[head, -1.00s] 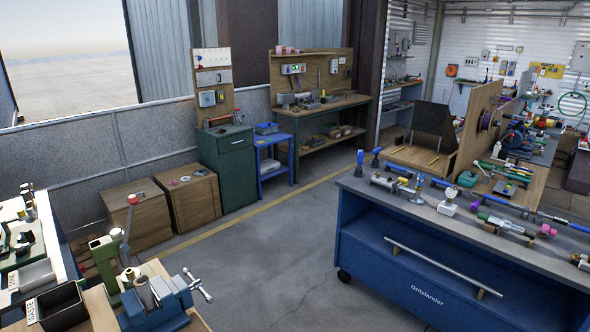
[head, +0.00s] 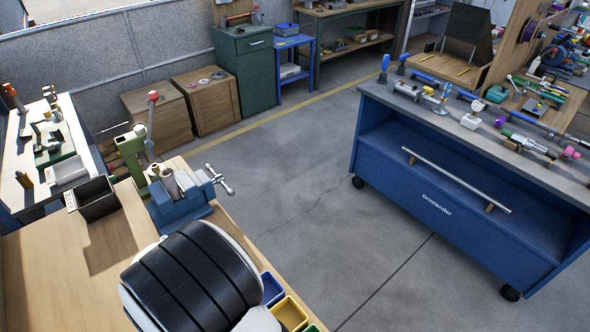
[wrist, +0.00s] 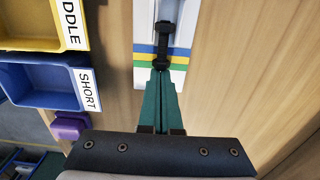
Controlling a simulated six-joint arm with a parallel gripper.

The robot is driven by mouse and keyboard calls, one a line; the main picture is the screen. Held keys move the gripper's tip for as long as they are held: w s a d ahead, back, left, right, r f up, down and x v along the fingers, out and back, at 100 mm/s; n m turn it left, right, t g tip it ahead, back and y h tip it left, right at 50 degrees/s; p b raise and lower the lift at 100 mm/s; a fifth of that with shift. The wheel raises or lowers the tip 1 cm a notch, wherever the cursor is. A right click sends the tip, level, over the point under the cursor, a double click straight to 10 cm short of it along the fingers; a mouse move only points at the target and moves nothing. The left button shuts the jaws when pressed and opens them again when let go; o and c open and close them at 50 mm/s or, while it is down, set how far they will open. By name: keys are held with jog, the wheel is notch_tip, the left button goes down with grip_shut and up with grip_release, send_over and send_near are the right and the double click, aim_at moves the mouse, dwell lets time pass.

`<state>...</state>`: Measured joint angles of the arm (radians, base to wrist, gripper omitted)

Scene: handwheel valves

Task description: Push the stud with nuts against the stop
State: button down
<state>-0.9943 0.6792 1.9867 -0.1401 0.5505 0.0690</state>
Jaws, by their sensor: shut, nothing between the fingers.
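In the wrist view, a dark stud with nuts (wrist: 163,42) lies lengthwise on a white board (wrist: 145,72) crossed by blue, yellow and green stripes. One nut sits at the stud's near end, over the stripes, and another is further up. My gripper (wrist: 161,74) has green tapered fingers that are shut together and empty. Their tips are right at the stud's near end; I cannot tell whether they touch it. I cannot make out the stop in either view. In the head view my arm hides the stud and the gripper.
A yellow bin (wrist: 30,22) and a blue bin marked SHORT (wrist: 38,85) stand left of the board, with a purple piece (wrist: 70,126) below. Wooden bench surface (wrist: 240,60) is clear to the right. A blue vise (head: 185,195) and a black box (head: 97,198) stand further along.

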jog(key=shift+s+d, duration=0.75)
jog(key=shift+d, duration=0.05)
dwell(0.6)
jog(key=shift+a, duration=0.1)
jog(key=shift+w+a, duration=0.2)
jog(key=shift+w, duration=0.1)
jog(key=shift+r, duration=3.55)
